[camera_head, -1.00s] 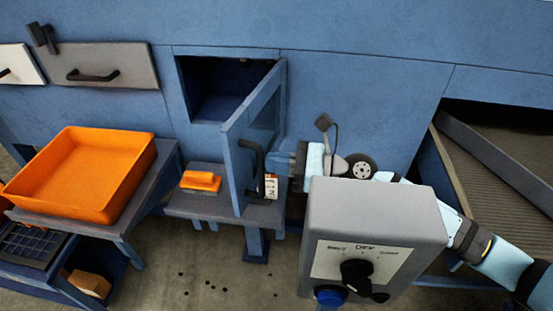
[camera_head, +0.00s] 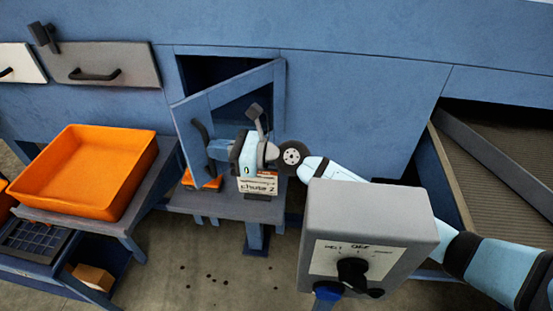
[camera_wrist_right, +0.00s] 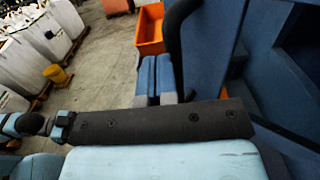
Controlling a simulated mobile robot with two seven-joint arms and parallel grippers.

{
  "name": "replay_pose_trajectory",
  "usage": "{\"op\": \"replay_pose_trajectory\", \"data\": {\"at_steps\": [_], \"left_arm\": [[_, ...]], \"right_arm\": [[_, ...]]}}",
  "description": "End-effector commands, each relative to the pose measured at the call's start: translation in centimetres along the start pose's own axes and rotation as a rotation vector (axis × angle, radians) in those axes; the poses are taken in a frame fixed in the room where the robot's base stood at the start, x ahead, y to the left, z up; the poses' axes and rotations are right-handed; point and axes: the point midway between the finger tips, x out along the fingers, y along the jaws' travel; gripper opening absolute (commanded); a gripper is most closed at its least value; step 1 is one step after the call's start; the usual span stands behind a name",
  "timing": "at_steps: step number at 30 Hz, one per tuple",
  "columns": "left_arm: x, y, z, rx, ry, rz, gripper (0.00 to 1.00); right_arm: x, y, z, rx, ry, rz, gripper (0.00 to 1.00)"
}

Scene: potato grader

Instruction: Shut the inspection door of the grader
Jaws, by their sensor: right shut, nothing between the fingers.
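The blue inspection door (camera_head: 222,93) hangs partly open, its hinge side at the right edge of the dark opening (camera_head: 210,70). A black handle (camera_head: 199,142) sits near its free left edge. My right gripper (camera_head: 212,153) is shut and empty in front of the door's outer face, close to the handle; I cannot tell whether it touches. In the right wrist view the shut fingers (camera_wrist_right: 158,80) point along a blue panel (camera_wrist_right: 210,45), probably the door, with the black handle (camera_wrist_right: 173,40) just beyond them. My left gripper is not in view.
Below the door is a grey shelf (camera_head: 225,208) with a "chute 2" card (camera_head: 258,184) and an orange object, partly hidden. An orange crate (camera_head: 88,165) stands at left. A grey control box (camera_head: 368,225) with a knob stands in front of my right arm.

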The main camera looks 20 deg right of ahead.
Motion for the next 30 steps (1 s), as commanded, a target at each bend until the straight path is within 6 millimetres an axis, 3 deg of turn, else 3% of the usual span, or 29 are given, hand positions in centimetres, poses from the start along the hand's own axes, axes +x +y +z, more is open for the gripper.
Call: {"op": "replay_pose_trajectory", "data": {"at_steps": [6,12,19,30], "left_arm": [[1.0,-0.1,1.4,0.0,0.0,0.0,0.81],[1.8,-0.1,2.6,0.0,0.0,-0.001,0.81],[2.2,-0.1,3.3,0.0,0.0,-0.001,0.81],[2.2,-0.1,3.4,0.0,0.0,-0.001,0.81]], "right_arm": [[4.5,-2.2,-0.3,-0.001,-0.001,0.001,0.0],[7.1,-4.0,-0.4,0.0,0.0,0.0,0.0],[8.5,-5.3,-0.2,0.0,0.0,-0.001,0.0],[8.9,-5.6,0.0,0.001,0.0,0.0,0.0]]}}
